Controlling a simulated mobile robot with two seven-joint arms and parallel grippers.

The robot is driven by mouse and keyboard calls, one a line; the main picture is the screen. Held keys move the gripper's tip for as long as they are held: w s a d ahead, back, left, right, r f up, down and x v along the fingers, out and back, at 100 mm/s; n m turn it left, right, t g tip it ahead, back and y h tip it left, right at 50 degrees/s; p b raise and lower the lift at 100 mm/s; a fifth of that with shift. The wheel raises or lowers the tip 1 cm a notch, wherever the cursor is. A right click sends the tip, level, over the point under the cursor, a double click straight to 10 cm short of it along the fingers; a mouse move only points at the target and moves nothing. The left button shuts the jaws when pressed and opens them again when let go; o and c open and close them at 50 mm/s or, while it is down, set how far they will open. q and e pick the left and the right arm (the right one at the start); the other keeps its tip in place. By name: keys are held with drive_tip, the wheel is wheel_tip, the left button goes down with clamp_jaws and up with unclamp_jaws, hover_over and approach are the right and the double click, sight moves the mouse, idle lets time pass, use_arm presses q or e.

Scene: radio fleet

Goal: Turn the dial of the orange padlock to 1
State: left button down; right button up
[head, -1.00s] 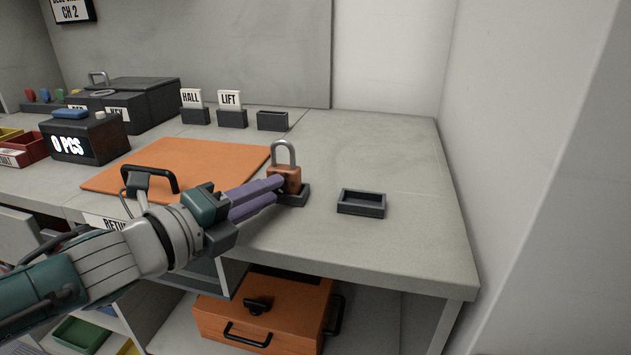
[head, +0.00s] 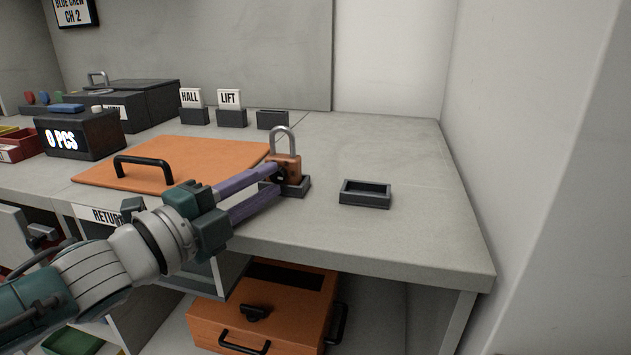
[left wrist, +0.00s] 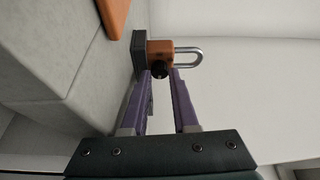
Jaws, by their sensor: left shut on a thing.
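The orange padlock (head: 290,163) with its grey shackle stands upright in a small dark holder (head: 301,189) on the worktop. Its round black dial (head: 283,176) faces my left gripper (head: 277,176). The gripper's two purple fingers reach in from the left and are shut on the dial. In the left wrist view, the dial (left wrist: 159,70) shows between the fingertips, and the padlock (left wrist: 158,49) lies just beyond them. No dial numbers are legible. My right gripper is not in view.
An empty dark tray (head: 365,195) sits right of the padlock. An orange board (head: 205,153) with a black handle lies to the left. HALL and LIFT signs (head: 228,97) stand behind. The worktop (head: 400,155) at the right is clear, ending at a wall.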

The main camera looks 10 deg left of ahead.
use_arm(q)
drive_tip(key=c, duration=0.7)
unclamp_jaws()
drive_tip(key=shift+f, duration=0.1)
